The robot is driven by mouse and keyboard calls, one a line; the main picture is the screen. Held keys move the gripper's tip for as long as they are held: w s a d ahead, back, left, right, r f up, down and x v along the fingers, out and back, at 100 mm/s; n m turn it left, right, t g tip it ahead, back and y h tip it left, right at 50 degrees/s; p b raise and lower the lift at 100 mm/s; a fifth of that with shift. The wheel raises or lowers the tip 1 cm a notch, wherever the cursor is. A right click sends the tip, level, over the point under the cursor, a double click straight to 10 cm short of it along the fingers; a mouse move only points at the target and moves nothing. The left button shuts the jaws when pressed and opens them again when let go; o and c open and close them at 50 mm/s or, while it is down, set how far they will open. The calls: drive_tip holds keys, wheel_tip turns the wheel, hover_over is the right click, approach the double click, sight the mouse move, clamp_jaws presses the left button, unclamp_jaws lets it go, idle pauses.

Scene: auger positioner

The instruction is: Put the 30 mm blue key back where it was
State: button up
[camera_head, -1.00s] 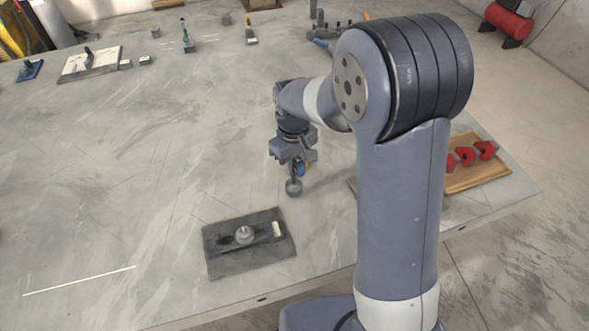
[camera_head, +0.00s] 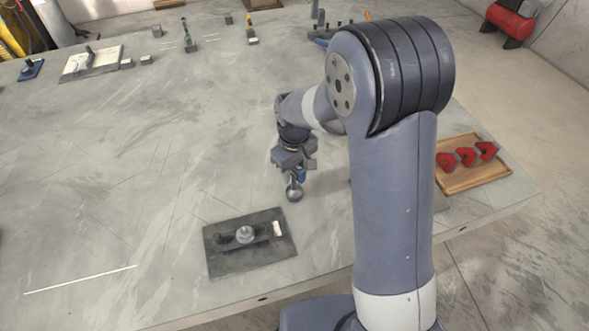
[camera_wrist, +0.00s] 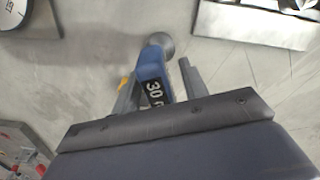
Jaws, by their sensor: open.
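The blue key (camera_wrist: 150,72) carries a black label reading 30 and has a rounded grey metal end. In the wrist view it lies between the two fingers of my gripper (camera_wrist: 158,74), closer to the left one, with a gap to the right finger. In the head view my gripper (camera_head: 297,166) is low over the table, left of my arm's column. The key's grey end (camera_head: 294,193) shows below it, with a little blue above. My gripper is open. I cannot tell whether the key's end touches the table.
A dark plate (camera_head: 222,263) with a metal knob and a white strip lies in front, left of my gripper. A wooden tray (camera_head: 474,191) with red pieces is at the right. A white board (camera_head: 78,66) and small tools stand at the back. The table's middle left is clear.

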wheel_tip(320, 180, up, 12)
drive_tip(key=shift+r, duration=0.2)
idle(0.4)
